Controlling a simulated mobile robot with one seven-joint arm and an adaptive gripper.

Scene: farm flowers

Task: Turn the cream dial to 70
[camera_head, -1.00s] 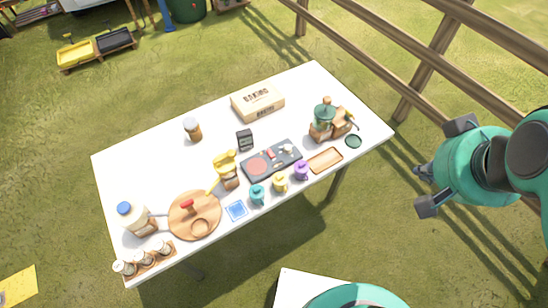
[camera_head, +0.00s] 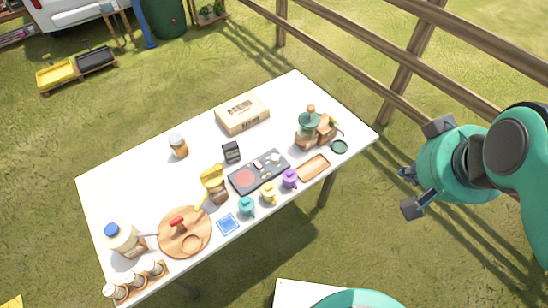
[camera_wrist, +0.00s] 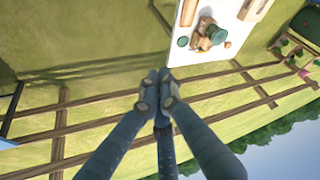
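The cream dial (camera_head: 276,157) is a small pale knob at the right end of a dark control panel (camera_head: 262,181) on the white table. Its markings are too small to read. A red round plate (camera_head: 244,178) and a small red part (camera_head: 257,166) are on the same panel. My gripper (camera_head: 407,174) hangs in the air to the right of the table, well apart from the panel. In the wrist view its fingertips (camera_wrist: 158,92) come together with nothing between them. The dial cannot be made out in the wrist view.
A green grinder (camera_head: 309,126), a wooden tray (camera_head: 314,167) and a dark green disc (camera_head: 339,147) lie between my gripper and the panel. Purple (camera_head: 290,179), yellow (camera_head: 269,192) and teal (camera_head: 247,206) mugs line its front. A wooden fence (camera_head: 398,70) stands behind.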

